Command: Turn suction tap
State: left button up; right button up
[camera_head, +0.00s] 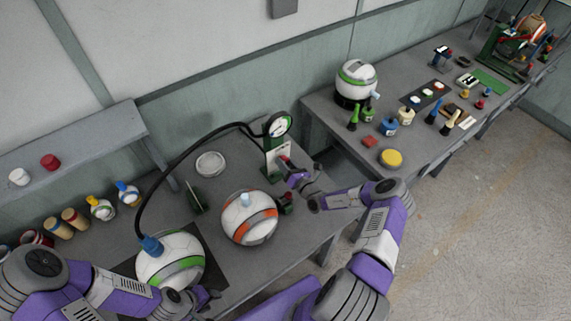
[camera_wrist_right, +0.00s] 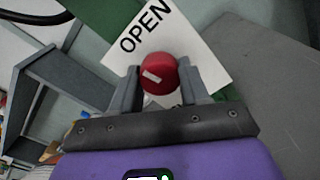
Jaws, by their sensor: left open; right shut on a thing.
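The suction tap is a round red knob (camera_wrist_right: 158,74) with a pale mark, in front of a white card (camera_wrist_right: 165,30) reading OPEN. My right gripper (camera_wrist_right: 160,88) is shut on the knob, one finger on each side. In the head view my right gripper (camera_head: 287,168) is at the green stand (camera_head: 270,165) under the round gauge (camera_head: 278,125); the knob is hard to make out there. A black hose (camera_head: 165,165) arches from the gauge area to the blue fitting on a white-green ball (camera_head: 170,262). My left gripper (camera_head: 207,298) is open beside that ball's lower right.
A white-orange ball (camera_head: 249,218) stands on the near table between the arms. A white dish (camera_head: 210,164) and a dark green upright piece (camera_head: 195,197) lie behind it. Bottles and jars line the left. A second table (camera_head: 330,120) at right holds another ball and tools.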

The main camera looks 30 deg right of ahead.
jog(key=shift+m, duration=1.1)
jog(key=o, duration=1.1)
jog(key=shift+c, duration=0.2)
jog(key=s, duration=0.7)
jog(key=shift+s+d, duration=0.3)
